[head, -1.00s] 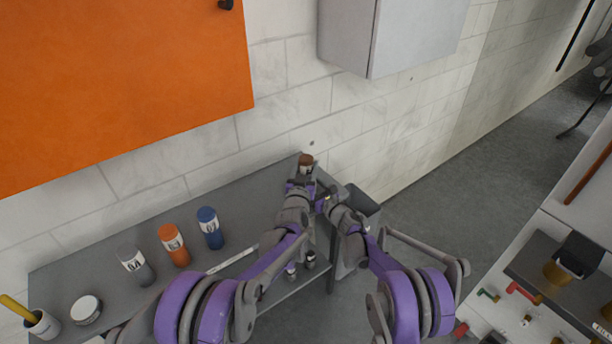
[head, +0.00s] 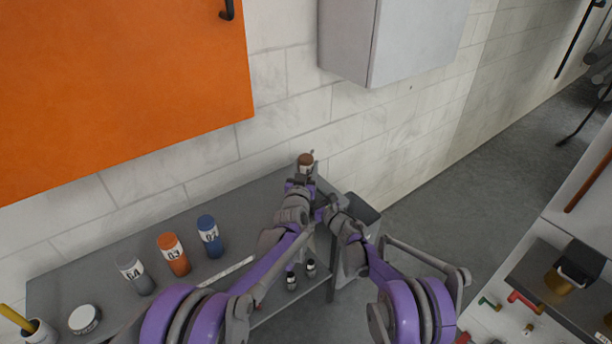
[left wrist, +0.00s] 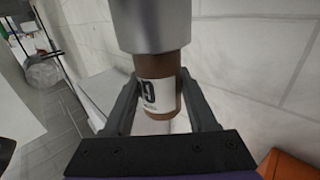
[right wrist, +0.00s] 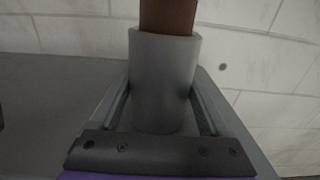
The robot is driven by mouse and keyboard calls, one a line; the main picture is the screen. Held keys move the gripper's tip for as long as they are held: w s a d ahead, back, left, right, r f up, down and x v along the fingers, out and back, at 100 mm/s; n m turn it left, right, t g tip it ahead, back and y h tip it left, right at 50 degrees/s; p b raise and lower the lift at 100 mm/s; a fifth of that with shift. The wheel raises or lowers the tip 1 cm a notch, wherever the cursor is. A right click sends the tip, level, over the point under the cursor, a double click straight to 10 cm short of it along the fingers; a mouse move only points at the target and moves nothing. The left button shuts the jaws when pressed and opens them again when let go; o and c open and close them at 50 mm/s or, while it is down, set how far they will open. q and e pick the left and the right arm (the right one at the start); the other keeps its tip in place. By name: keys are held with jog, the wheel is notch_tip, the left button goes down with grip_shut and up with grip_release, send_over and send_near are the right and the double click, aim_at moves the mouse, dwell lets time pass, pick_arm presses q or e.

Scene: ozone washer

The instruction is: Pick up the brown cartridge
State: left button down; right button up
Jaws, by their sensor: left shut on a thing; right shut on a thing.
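A wider grey cylinder (right wrist: 163,85) surrounds one end of the brown piece. In the right wrist view it sits between the fingers of my right gripper (right wrist: 163,105), which is shut on it. In the head view my right gripper (head: 325,212) is lower, beside the left one, partly hidden.
Grey (head: 135,274), orange (head: 173,255) and blue (head: 210,238) cartridges stand on the table (head: 110,235) to the left. A white-topped jar (head: 85,319) is farther left. A white wall rises behind, with an orange cabinet (head: 120,80) and a grey box (head: 390,40).

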jog(key=o, duration=1.3)
pick_arm(q)
notch_tip(320, 180, up, 14)
jog(key=shift+r, duration=0.25)
pick_arm(e)
jog(key=shift+o, duration=0.2)
